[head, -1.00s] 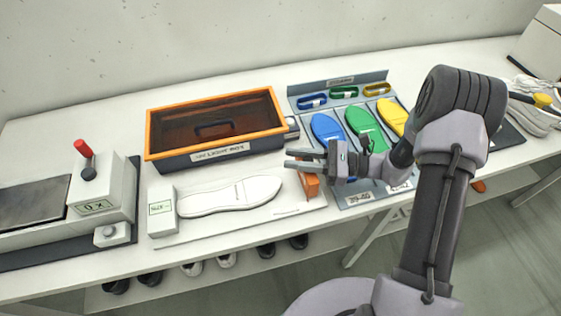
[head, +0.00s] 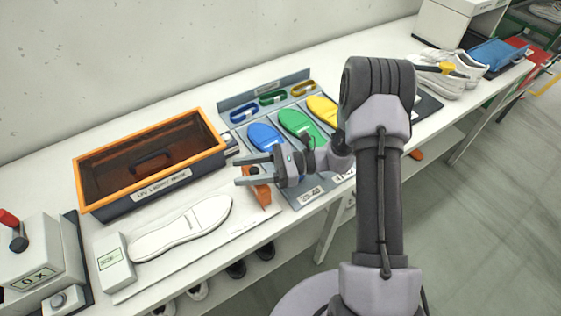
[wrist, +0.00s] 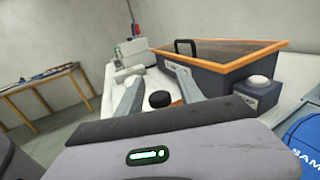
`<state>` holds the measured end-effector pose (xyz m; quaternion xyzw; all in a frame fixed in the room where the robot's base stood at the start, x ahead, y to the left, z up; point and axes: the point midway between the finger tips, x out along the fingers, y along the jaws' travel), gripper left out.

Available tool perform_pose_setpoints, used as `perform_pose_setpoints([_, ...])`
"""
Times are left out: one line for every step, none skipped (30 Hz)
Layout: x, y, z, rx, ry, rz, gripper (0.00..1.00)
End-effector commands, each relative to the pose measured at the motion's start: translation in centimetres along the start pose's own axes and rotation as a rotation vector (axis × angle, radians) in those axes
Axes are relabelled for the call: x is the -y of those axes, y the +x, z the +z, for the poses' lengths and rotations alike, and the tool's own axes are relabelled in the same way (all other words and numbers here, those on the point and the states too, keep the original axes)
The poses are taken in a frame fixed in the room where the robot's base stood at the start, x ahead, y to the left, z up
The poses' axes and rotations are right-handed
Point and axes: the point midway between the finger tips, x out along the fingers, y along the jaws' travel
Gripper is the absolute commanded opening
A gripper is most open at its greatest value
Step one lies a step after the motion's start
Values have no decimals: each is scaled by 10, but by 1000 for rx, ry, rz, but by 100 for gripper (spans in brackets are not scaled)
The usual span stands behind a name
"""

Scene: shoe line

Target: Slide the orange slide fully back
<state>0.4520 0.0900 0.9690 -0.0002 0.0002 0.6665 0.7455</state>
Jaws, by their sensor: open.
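The orange slide (head: 262,194) is a small upright block at the right end of a white measuring board (head: 240,222). A white shoe sole (head: 182,228) lies on the board to its left. My gripper (head: 238,171) is open, its fingers pointing left just above and behind the slide in the head view, hiding part of its top. In the wrist view a black round knob (wrist: 159,99) shows between the open fingers (wrist: 153,70), with a bit of orange beside it. Whether the fingers touch the slide I cannot tell.
An orange-rimmed UV box (head: 88,204) stands behind the board. A white display box (head: 115,263) stands at the board's left end. A grey tray (head: 226,104) with blue, green and yellow insoles lies right of the slide. White shoes (head: 440,80) stand farther right.

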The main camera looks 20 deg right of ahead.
Motion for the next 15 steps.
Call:
perform_pose_setpoints([0,-6,1,0,0,-3,44])
perform_pose_setpoints([1,-10,1,0,0,-4,44])
perform_pose_setpoints([1,-18,2,0,0,-4,44])
perform_pose_setpoints([1,-25,2,0,0,-6,44])
perform_pose_setpoints([1,-32,2,0,1,-6,44])
perform_pose_setpoints([1,-43,2,0,-1,-6,44])
perform_pose_setpoints([1,-51,2,0,0,-6,44])
perform_pose_setpoints([1,-60,2,0,0,-7,44])
perform_pose_setpoints([1,-71,2,0,0,-7,44])
perform_pose_setpoints([1,-80,2,0,-1,-6,44])
perform_pose_setpoints([0,-88,2,-1,0,-6,44])
perform_pose_setpoints([1,-100,2,0,-1,-7,44])
perform_pose_setpoints([1,-109,2,-1,-1,-6,44])
perform_pose_setpoints([0,-118,2,-1,-1,-7,44])
perform_pose_setpoints([1,-128,2,-1,-2,-6,44])
